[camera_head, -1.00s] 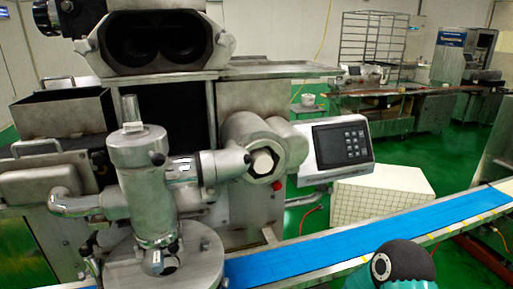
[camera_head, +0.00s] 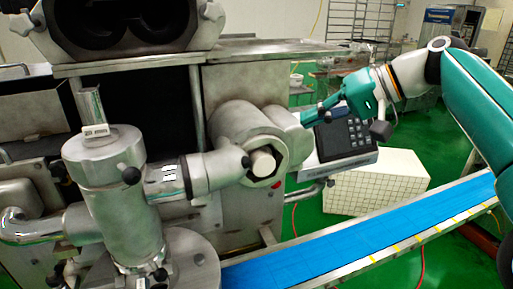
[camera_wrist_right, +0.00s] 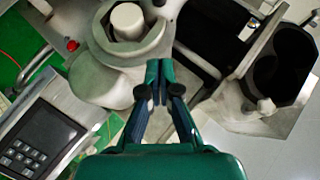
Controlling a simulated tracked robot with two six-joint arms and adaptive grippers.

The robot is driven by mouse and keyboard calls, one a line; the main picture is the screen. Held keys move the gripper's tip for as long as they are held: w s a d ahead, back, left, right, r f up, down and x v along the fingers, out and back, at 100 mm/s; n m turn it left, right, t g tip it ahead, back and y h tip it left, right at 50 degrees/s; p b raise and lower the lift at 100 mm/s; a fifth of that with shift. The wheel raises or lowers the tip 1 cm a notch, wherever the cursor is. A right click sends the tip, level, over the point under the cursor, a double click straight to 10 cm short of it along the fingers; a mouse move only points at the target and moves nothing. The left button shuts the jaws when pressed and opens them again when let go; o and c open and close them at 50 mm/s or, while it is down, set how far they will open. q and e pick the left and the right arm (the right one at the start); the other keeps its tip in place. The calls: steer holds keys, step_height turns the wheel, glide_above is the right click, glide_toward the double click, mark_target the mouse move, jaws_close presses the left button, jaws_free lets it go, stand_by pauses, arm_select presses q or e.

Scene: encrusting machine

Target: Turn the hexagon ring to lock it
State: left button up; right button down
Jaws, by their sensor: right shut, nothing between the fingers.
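The hexagon ring (camera_head: 283,152) is a grey metal ring around a pale round plug (camera_head: 263,163), at the end of the machine's horizontal pipe. It also shows at the top of the right wrist view (camera_wrist_right: 127,46). My right gripper (camera_head: 305,117) comes in from the right, above and to the right of the ring. In the right wrist view its fingertips (camera_wrist_right: 160,68) are together and empty, apart from the ring in the picture. The depth between them is hard to judge. My left gripper is not in view.
A control panel (camera_head: 342,138) with buttons sits just below my right gripper. A blue conveyor belt (camera_head: 350,243) runs below it. A vertical metal cylinder (camera_head: 118,200) stands left of the ring. A white gridded box (camera_head: 378,183) lies on the green floor.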

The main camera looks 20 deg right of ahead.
mark_target(243, 160)
steer(key=x, duration=0.9)
steer(key=shift+s+a+f+b, duration=0.2)
steer(key=shift+a+f+b, duration=0.2)
steer(key=shift+a+f, duration=1.2)
steer(key=shift+a+r, duration=0.1)
steer(key=shift+a, duration=0.05)
